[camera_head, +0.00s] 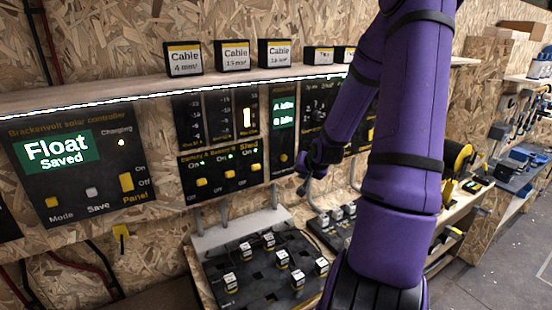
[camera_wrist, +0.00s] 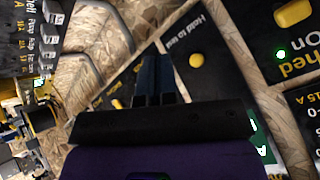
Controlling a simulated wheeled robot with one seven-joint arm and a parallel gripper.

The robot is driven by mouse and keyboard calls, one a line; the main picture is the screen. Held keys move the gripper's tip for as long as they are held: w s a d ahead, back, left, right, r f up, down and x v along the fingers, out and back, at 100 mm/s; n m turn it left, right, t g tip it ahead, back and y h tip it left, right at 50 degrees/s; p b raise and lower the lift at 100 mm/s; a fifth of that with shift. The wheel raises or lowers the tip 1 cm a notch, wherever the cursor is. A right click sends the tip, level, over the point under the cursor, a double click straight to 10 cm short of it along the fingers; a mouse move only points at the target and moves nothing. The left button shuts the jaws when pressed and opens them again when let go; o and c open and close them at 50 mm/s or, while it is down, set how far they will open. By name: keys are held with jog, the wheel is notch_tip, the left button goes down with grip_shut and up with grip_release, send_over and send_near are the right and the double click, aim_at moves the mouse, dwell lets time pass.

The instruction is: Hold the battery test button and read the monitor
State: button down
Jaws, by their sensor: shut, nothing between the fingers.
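The battery test panel shows in the head view with a round yellow button (camera_head: 284,158) low on it. Above the button is a small green monitor (camera_head: 283,113) with two lines that look like "A idle" and "B idle". In the wrist view the yellow button (camera_wrist: 196,60) sits beside the words "Hold to" and part of the monitor (camera_wrist: 262,146) shows at the lower right. My gripper (camera_wrist: 157,56) is shut and empty, its tips pointing toward the wall left of the button, apart from it in the picture.
A switch panel (camera_head: 221,172) with several yellow switches is left of the test panel. The solar controller (camera_head: 72,165) reads "Float Saved". A shelf (camera_head: 130,92) with cable boxes runs above. A black tray (camera_head: 240,262) with several labelled pieces lies below.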

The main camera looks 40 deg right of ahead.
aim_at(284, 158)
jog(key=shift+w+d+f+m+t, duration=0.3)
jog(key=shift+w+d+f+t, duration=0.15)
jog(key=shift+d+f, duration=0.3)
jog(key=shift+w+d, duration=0.3)
jog(key=shift+w, duration=1.1)
jog(key=shift+w+d, duration=0.35)
jog(key=shift+w, duration=1.1)
jog(key=shift+w+d, duration=0.3)
jog(key=shift+w, duration=1.1)
jog(key=shift+w, duration=0.15)
jog(key=shift+w, duration=0.3)
jog(key=shift+w+d, duration=0.15)
jog(key=shift+w, duration=0.3)
jog(key=shift+s, duration=0.1)
dwell(1.4)
jog(key=shift+s+a, duration=0.2)
jog(key=shift+s, duration=0.6)
